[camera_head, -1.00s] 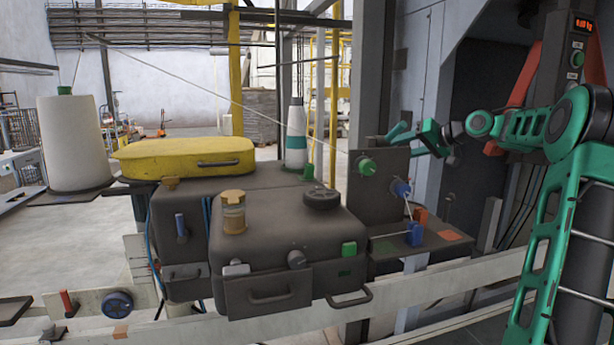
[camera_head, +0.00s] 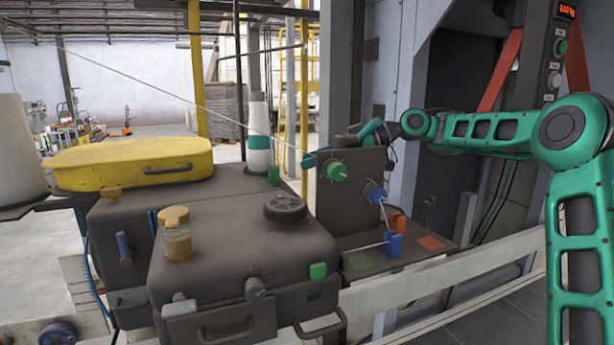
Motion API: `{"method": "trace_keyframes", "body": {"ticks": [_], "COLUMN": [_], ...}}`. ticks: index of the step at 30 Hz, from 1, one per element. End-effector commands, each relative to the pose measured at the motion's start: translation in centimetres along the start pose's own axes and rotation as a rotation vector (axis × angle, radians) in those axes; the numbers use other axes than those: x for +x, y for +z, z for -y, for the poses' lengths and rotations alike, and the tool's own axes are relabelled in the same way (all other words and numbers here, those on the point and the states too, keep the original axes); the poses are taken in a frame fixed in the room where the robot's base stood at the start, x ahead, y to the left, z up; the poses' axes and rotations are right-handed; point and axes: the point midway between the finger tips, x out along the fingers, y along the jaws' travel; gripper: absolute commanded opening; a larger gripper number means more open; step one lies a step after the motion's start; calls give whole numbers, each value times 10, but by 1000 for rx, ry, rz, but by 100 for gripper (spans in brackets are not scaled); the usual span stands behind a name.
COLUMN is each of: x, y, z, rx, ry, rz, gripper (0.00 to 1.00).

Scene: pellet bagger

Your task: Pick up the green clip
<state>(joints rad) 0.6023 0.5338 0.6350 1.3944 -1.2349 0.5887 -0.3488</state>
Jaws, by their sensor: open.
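Several green pieces are in view, and I cannot tell for sure which is the clip. A small green block (camera_head: 273,175) stands at the foot of the white-and-teal cone on the machine's back part. Another green block (camera_head: 318,271) sits on the front right edge of the grey machine housing. A round green knob (camera_head: 337,171) is on the upright grey panel. My gripper (camera_head: 309,160) is open, at the panel's upper left edge and right of the block by the cone. It touches no green piece that I can make out. The panel partly hides my wrist.
A small shelf (camera_head: 433,257) right of the housing holds a blue clip (camera_head: 393,245) and an orange-red one (camera_head: 398,223). The yellow case (camera_head: 130,163), amber-capped jar (camera_head: 177,233) and black wheel (camera_head: 285,207) stand on the machine. A pale rail (camera_head: 440,283) crosses the front.

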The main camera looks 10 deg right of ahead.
Motion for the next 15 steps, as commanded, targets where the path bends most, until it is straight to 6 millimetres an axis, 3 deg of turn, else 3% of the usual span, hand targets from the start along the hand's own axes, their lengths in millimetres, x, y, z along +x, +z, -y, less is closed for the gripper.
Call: {"method": "trace_keyframes", "body": {"ticks": [5,15], "x": [27,72], "y": [-6,-6], "z": [14,15], "rx": [-50,-48], "ry": [-46,-46], "rz": [-1,0], "gripper": [47,47]}}
